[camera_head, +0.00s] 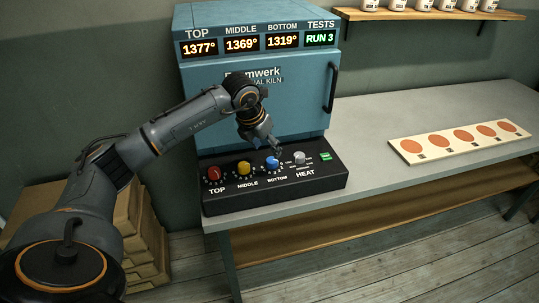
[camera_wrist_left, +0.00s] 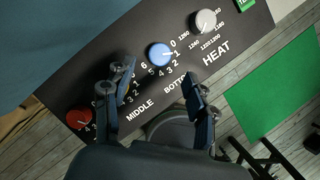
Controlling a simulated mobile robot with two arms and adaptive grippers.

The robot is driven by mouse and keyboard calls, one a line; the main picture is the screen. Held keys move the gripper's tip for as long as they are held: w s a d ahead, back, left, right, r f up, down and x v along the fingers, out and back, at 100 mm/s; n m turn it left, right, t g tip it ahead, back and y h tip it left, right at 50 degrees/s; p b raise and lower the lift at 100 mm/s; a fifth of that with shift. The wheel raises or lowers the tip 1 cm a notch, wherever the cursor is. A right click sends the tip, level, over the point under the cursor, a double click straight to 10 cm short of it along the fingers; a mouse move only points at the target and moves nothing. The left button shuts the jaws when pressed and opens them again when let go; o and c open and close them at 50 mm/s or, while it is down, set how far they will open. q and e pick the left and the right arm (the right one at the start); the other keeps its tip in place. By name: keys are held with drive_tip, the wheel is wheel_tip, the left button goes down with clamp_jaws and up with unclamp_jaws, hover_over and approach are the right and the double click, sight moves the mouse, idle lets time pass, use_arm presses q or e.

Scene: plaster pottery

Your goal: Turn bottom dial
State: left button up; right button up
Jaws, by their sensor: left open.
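The blue bottom dial (camera_head: 272,163) sits on the black control panel (camera_head: 325,182) of the kiln, between the yellow middle dial (camera_head: 243,168) and the grey heat dial (camera_head: 299,157). My left gripper (camera_head: 275,147) is above the panel, close to the blue dial. In the left wrist view, the blue dial (camera_wrist_left: 159,54) appears between and just beyond the spread fingers of my left gripper (camera_wrist_left: 161,72). The gripper is open and empty; I cannot see it touching the dial. The yellow dial is hidden there behind the left finger. My right gripper is not in view.
A red top dial (camera_head: 214,173) is at the panel's left end and a green button (camera_head: 326,156) at its right. The kiln (camera_head: 215,95) rises behind, with a dark door handle. A board with several orange discs (camera_head: 440,146) lies on the grey table (camera_head: 370,125).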

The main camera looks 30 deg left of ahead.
use_arm(q)
drive_tip(key=v, duration=0.5)
drive_tip(key=shift+r, duration=0.2)
